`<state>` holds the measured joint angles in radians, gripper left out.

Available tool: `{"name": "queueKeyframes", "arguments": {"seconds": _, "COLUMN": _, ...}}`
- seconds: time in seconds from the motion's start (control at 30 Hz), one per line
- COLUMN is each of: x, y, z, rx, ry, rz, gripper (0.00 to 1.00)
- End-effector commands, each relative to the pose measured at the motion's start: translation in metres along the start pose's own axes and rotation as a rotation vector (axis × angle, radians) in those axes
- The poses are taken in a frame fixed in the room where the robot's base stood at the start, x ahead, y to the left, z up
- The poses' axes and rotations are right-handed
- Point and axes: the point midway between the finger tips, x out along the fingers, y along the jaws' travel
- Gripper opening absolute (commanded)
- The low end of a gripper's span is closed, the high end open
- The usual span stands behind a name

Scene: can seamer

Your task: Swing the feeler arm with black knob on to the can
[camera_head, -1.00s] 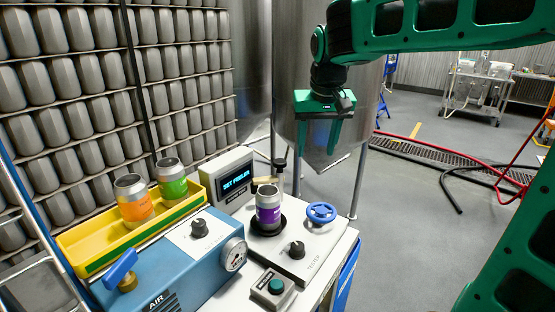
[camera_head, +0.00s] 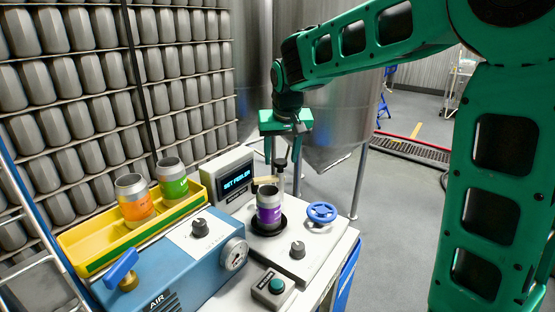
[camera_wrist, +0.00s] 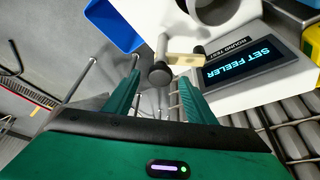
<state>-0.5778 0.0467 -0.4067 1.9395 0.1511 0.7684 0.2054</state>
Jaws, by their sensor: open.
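The black knob (camera_head: 281,162) stands on top of the feeler post behind the can on the tester. The pale brass feeler arm (camera_head: 265,181) reaches left from it; whether it touches the can is unclear. The open purple can (camera_head: 269,207) stands upright in a black round seat. My gripper (camera_head: 283,168) is open, pointing down, its fingers at either side of the knob in the head view. In the wrist view the knob (camera_wrist: 160,74) appears between the fingertips, with the feeler arm (camera_wrist: 184,60) beside it; contact is not visible.
The display box (camera_head: 235,180) reads "SET FEELER", close left of the post. A blue handwheel (camera_head: 321,212) and a dark dial (camera_head: 297,249) are on the tester. A yellow tray (camera_head: 88,245) holds orange and green cans. A blue air unit (camera_head: 180,258) is in front.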

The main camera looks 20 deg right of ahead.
Motion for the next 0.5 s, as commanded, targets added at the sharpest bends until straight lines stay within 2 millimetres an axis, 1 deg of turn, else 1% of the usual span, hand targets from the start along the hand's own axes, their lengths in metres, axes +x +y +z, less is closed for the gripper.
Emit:
{"name": "queueKeyframes", "arguments": {"seconds": 0.03, "x": 0.0048, "y": 0.0004, "z": 0.0004, "rx": 0.000, "ry": -0.002, "rz": 0.001, "gripper": 0.50}}
{"name": "queueKeyframes", "arguments": {"seconds": 0.17, "x": 0.0115, "y": 0.0003, "z": 0.0000, "rx": 0.001, "ry": 0.000, "rz": 0.000, "gripper": 0.50}}
{"name": "queueKeyframes", "arguments": {"seconds": 0.47, "x": 0.0129, "y": 0.0005, "z": -0.0001, "rx": 0.001, "ry": 0.000, "rz": 0.000, "gripper": 0.50}}
{"name": "queueKeyframes", "arguments": {"seconds": 0.5, "x": 0.0129, "y": 0.0005, "z": -0.0001, "rx": 0.001, "ry": 0.000, "rz": 0.000, "gripper": 0.41}}
